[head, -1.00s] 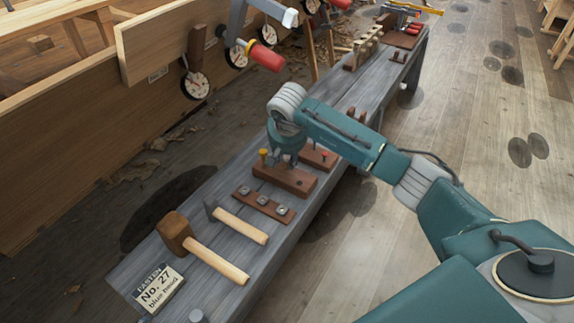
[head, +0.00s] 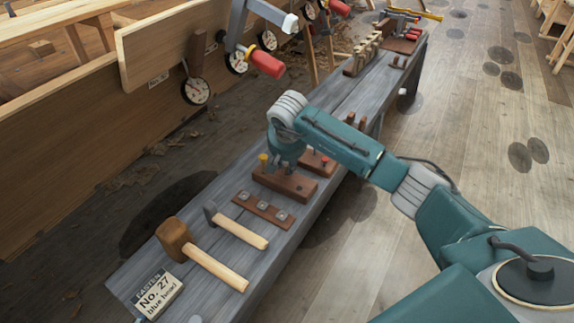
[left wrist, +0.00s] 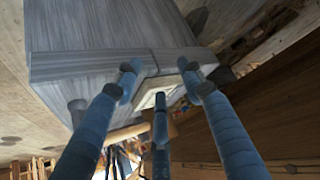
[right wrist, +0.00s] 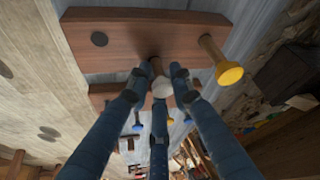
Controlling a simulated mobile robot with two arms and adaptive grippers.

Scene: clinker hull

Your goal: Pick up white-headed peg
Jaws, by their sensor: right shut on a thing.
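The white-headed peg (right wrist: 162,88) shows between the fingers of my right gripper (right wrist: 160,76) in the right wrist view. That gripper is shut on it. The peg's brown shaft points to a wooden block (right wrist: 110,40); I cannot tell whether its end is seated or lifted clear. The same block (head: 285,184) lies on the grey bench in the head view, under my right gripper (head: 286,163), which hides the peg there. A yellow-headed peg (right wrist: 229,74) stands at the block's other side. My left gripper (left wrist: 162,78) is open and empty near the bench end.
The grey bench (head: 200,200) also holds a strip with metal nuts (head: 263,207), a hammer (head: 238,228), a mallet (head: 200,254) and a No. 27 card (head: 158,296). A block with a red-headed peg (head: 324,158) stands just behind. Planked hull and clamps line the left.

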